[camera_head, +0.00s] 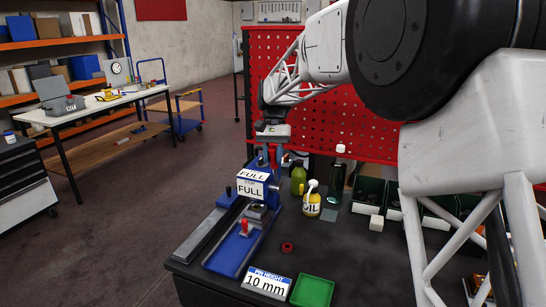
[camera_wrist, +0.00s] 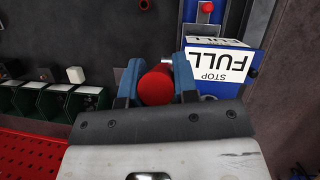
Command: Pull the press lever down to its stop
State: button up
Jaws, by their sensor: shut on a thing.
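The press lever's red knob (camera_wrist: 157,86) sits between the blue fingers of my gripper (camera_wrist: 157,74) in the wrist view, and the gripper is shut on it. In the head view my gripper (camera_head: 271,150) is just above the blue press head, and the lever arm is mostly hidden there. The blue press (camera_head: 232,253) stands at the left of the dark table. Its white label reading FULL (camera_head: 250,189) faces the camera, and the label (camera_wrist: 217,68) also shows upside down at the right of the wrist view, with STOP on it.
A yellow oil can (camera_head: 312,204) and a green bottle (camera_head: 298,180) stand right of the press. A red ring (camera_head: 287,248), a "10 mm" sign (camera_head: 266,282) and a green tray (camera_head: 312,291) lie in front. Green bins (camera_head: 371,192) line the right, before a red pegboard (camera_head: 335,125).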

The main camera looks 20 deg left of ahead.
jog(key=shift+s, duration=0.1)
grip_shut()
jog(key=shift+s+f+t, duration=0.1)
jog(key=shift+s+t, duration=0.4)
jog(key=s+f+t, duration=0.9)
jog(key=f+t, duration=0.2)
jog(key=t, duration=0.1)
jog(key=shift+m, duration=0.4)
jog(key=shift+f, duration=0.15)
dwell(0.4)
jog(key=o, duration=1)
grip_release()
jog(key=shift+w, duration=0.1)
jog(key=shift+v, duration=4.05)
